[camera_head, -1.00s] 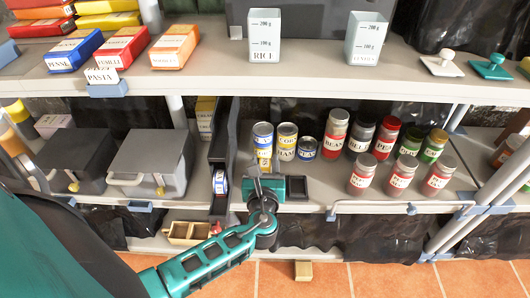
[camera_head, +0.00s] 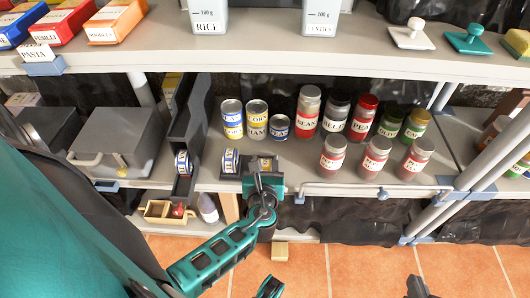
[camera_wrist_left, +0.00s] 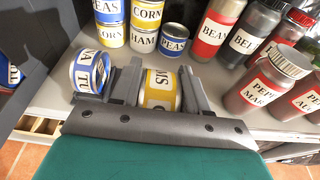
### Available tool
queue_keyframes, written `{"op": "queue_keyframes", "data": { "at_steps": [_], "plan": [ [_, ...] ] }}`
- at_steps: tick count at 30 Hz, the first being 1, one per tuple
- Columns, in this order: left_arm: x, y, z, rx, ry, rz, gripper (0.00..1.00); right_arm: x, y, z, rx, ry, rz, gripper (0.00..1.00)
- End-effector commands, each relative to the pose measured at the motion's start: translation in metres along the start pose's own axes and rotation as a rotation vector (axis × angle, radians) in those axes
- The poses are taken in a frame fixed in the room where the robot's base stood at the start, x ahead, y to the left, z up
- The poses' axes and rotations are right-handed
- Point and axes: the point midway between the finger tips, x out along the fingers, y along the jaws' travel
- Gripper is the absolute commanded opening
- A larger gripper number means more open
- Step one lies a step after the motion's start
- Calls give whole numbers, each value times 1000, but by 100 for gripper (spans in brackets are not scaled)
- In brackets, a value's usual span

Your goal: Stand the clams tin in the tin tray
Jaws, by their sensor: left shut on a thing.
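The clams tin (camera_head: 265,163) is yellow and white, and its label ends in "MS" in the left wrist view (camera_wrist_left: 160,88). My left gripper (camera_head: 262,178) is shut on it, with one finger on each side. The lettering runs sideways, so the tin looks laid over. The dark tin tray (camera_head: 247,158) is at the shelf's front edge, mostly hidden by the gripper and tins. The clams tin is at its right part; I cannot tell whether it touches the bottom. A blue tuna tin (camera_wrist_left: 90,72) is just left of it. Of my right gripper, only uncertain parts show at the bottom edge.
Upright tins (camera_head: 257,120) stand behind the tray, with several jars (camera_head: 333,155) to the right. A tall dark chute (camera_head: 190,125) with a tin (camera_head: 182,162) at its foot stands left. The upper shelf (camera_head: 300,58) overhangs. Some bare shelf lies right of the tray.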

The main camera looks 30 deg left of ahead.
Motion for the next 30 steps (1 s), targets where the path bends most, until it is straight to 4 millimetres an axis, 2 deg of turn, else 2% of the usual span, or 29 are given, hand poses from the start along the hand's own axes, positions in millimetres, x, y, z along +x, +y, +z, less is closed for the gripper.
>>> {"op": "queue_keyframes", "data": {
  "at_steps": [28,30],
  "plan": [
    [76,0,10,-1,-2,0,8,12,0,19,3,-2,-1,0],
    [77,0,0,1,-1,0,8,16,0,26,2,-4,-2,0]
  ]
}}
